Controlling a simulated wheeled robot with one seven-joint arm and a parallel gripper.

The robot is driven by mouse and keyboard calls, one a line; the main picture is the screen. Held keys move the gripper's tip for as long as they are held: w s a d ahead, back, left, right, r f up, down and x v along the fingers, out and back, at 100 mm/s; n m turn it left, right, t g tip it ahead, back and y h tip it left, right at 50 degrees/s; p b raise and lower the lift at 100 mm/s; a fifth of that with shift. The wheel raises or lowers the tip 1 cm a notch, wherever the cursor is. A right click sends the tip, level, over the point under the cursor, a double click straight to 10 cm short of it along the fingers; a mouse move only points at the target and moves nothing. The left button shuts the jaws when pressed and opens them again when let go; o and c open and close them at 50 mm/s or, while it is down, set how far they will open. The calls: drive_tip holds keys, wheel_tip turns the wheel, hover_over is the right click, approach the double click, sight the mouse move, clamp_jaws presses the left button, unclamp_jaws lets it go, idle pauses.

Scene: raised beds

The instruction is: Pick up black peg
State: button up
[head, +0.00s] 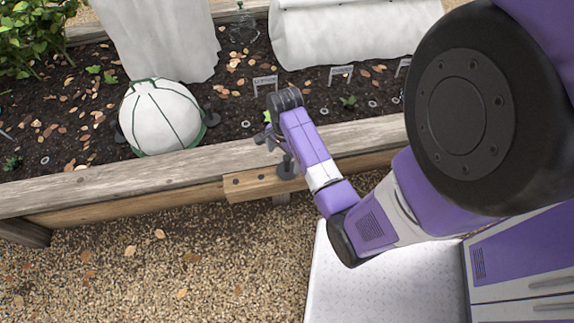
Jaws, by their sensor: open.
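A black peg (287,168) with a round dark head shows at the front face of the bed, by the wooden ledge, just below my gripper; the arm partly hides it. Two similar dark pegs stand in the soil at the cloche, one at its right edge (210,116) and one at its left edge (118,132). The white cloche (160,117) has green seams and a green rim. My gripper (264,138) is open over the bed's front timber, to the right of the cloche. It appears empty and apart from the pegs, though its fingers are small here.
The raised bed's front timber (95,182) runs across the view, with a short wooden ledge (250,184) on its face. White fleece covers (345,35) and small plant labels (265,82) stand behind my gripper. Leafy plants (35,30) fill the back left.

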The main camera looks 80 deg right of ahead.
sight(287, 166)
drive_tip(key=shift+s+d+r+m, duration=0.2)
drive_tip(key=shift+s+d+m, duration=0.15)
drive_tip(key=shift+d, duration=0.1)
drive_tip(key=shift+s+d+f, duration=0.1)
drive_tip(key=shift+f, duration=0.1)
drive_tip(key=f+b, duration=0.1)
drive_tip(key=f, duration=0.1)
drive_tip(key=f+b, duration=0.1)
drive_tip(key=f, duration=0.1)
drive_tip(key=f+b, duration=0.1)
drive_tip(key=f, duration=0.2)
drive_tip(key=shift+a, duration=0.25)
drive_tip(key=c, duration=1.4)
drive_tip(key=shift+c, duration=0.2)
wheel_tip(287, 166, up, 20)
drive_tip(key=p, duration=0.6)
drive_tip(key=shift+p, duration=0.35)
